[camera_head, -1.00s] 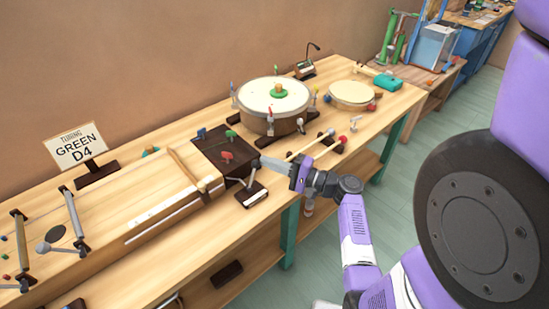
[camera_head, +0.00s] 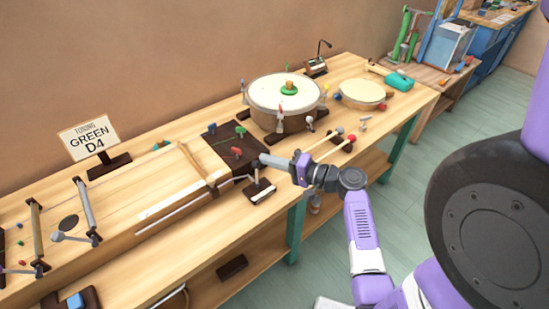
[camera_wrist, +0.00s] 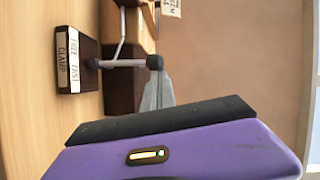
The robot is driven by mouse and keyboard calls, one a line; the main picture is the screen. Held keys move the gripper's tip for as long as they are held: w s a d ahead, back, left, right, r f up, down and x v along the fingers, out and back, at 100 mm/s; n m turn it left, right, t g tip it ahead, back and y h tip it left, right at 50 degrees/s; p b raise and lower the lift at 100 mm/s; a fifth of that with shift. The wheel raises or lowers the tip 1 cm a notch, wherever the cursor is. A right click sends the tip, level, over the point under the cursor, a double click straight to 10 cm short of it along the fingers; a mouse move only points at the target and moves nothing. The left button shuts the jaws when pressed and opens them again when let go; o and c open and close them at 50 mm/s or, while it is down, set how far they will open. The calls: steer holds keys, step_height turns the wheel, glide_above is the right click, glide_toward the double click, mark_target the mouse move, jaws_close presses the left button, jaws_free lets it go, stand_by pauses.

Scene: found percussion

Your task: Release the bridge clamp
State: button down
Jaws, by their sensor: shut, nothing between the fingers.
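The clamp is a dark base block (camera_head: 260,191) with a grey lever, standing at the bench's front edge beside the long wooden box. In the wrist view its block (camera_wrist: 86,72) carries white labels that read "FREE FIRST" and "CLAMP". A grey bar (camera_wrist: 122,63) runs from the block to a dark end by my fingertips. My gripper (camera_head: 264,160) is shut and empty, reaching in from the right just above the clamp. Its grey fingers also show in the wrist view (camera_wrist: 158,92), close against the dark end; I cannot tell whether they touch it.
The long wooden box (camera_head: 150,185) has a wooden bridge bar (camera_head: 195,163) across it. A dark panel with coloured pegs (camera_head: 222,142) lies behind the clamp. A large drum (camera_head: 286,100), a smaller drum (camera_head: 362,95) and mallets (camera_head: 330,147) stand right. A sign (camera_head: 89,138) reads "TUNING GREEN D4".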

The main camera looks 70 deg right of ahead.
steer(key=shift+w+a+r+n+g, duration=0.15)
steer(key=shift+w+a+n+g, duration=0.2)
steer(key=shift+a+n, duration=0.3)
steer(key=shift+w+a+r+n+g, duration=0.15)
steer(key=shift+w+a+n+g, duration=0.1)
steer(key=shift+w+a+n, duration=0.25)
steer(key=shift+w+a+n+g+h+p, duration=0.25)
steer(key=shift+a+n+g+h+p, duration=0.1)
steer(key=shift+a+n, duration=0.3)
steer(key=shift+w+a+f, duration=0.1)
steer(key=shift+a, duration=0.05)
